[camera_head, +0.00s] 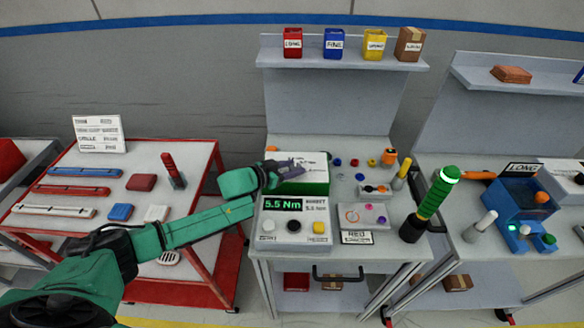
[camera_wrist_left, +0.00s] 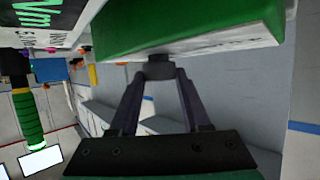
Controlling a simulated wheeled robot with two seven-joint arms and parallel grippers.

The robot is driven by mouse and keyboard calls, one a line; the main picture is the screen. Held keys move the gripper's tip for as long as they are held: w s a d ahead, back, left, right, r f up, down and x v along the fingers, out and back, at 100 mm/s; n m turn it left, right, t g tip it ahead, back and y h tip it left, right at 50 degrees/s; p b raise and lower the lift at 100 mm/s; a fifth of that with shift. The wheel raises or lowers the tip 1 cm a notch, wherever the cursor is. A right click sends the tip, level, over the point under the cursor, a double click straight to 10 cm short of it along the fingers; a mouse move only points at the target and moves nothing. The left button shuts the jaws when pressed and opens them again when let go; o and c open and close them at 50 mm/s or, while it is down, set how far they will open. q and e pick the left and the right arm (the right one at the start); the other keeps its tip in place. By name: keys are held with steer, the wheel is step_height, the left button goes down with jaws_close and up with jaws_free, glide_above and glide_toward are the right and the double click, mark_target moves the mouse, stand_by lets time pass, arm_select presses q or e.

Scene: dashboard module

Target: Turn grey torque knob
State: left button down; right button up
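The torque controller is a green and white box (camera_head: 305,180) on the middle bench. Its green side also shows in the left wrist view (camera_wrist_left: 190,25). The dark grey knob (camera_wrist_left: 159,68) sticks out from the box's pale face. My left gripper (camera_head: 296,165) is at the top of the box in the head view, and its fingers hide the knob there. In the left wrist view its two fingertips (camera_wrist_left: 159,75) sit on either side of the knob and appear to touch it. My right gripper is in neither view.
A display panel reading 5.5 Nm (camera_head: 285,207) stands in front of the box. Small coloured parts lie right of the box. A red table (camera_head: 195,153) with trays is at left.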

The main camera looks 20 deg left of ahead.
arm_select(q)
steer(key=shift+d+f+n+y, duration=0.1)
steer(key=shift+n+y, duration=0.3)
steer(key=n+y+b, duration=0.1)
steer(key=n+t+y+b, duration=0.1)
steer(key=shift+s+d+f+y, duration=0.1)
steer(key=shift+d+f+y, duration=0.1)
steer(key=shift+y, duration=0.1)
steer(key=n+y+b, duration=0.3)
steer(key=shift+d+t+y, duration=0.15)
steer(key=shift+t+y, duration=0.15)
steer(key=shift+t, duration=0.1)
steer(key=shift+r+n+y+b, duration=0.25)
steer(key=shift+n+y+b, duration=0.8)
steer(key=shift+b, duration=0.4)
steer(key=shift+r, duration=0.1)
steer(key=shift+c, duration=2.4)
jaws_free()
steer(key=shift+o, duration=0.5)
